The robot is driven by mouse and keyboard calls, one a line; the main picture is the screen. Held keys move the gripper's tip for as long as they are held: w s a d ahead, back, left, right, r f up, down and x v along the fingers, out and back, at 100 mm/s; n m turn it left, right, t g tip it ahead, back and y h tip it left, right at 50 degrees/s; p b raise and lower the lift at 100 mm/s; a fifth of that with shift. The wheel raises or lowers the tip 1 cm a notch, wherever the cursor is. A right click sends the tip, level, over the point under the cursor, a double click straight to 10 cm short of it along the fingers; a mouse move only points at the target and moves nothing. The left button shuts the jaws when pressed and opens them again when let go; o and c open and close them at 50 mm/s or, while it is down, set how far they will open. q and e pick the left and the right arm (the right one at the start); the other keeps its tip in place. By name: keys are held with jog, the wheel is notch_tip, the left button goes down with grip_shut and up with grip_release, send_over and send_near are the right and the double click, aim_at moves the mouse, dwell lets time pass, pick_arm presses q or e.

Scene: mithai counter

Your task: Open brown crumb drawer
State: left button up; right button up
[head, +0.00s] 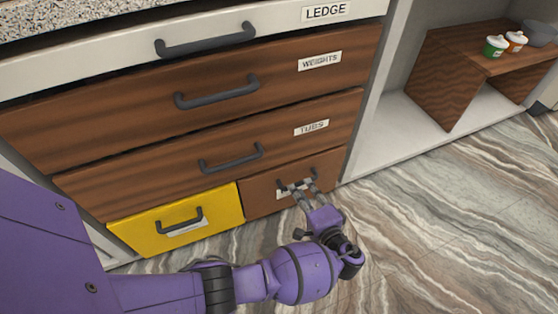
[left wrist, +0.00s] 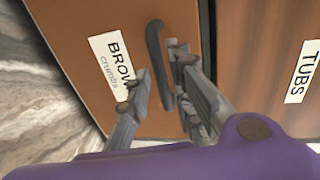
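The brown crumb drawer (head: 262,195) is at the bottom right of the cabinet, beside a yellow drawer, and looks shut. In the left wrist view its brown front (left wrist: 90,20) carries a white "BROWN crumbs" label (left wrist: 112,65) and a dark bar handle (left wrist: 154,45). My left gripper (head: 297,186) is at this handle. In the left wrist view my left gripper (left wrist: 160,68) is open, with one finger on each side of the handle. No firm grip on the bar shows. My right gripper is not in view.
The yellow drawer (head: 226,208) is left of the brown one. Drawers labelled TUBS (head: 290,143), WEIGHTS (head: 285,75) and LEDGE (head: 280,24) are above, all shut. An open bay with a wooden shelf (head: 455,85) is at right. Marbled floor (head: 430,220) in front is clear.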

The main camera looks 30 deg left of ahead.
aim_at(299, 185)
pick_arm(q)
jog(key=shift+b+x, duration=0.4)
jog(key=shift+x, duration=1.65)
jog(key=shift+w+r, duration=0.15)
grip_shut()
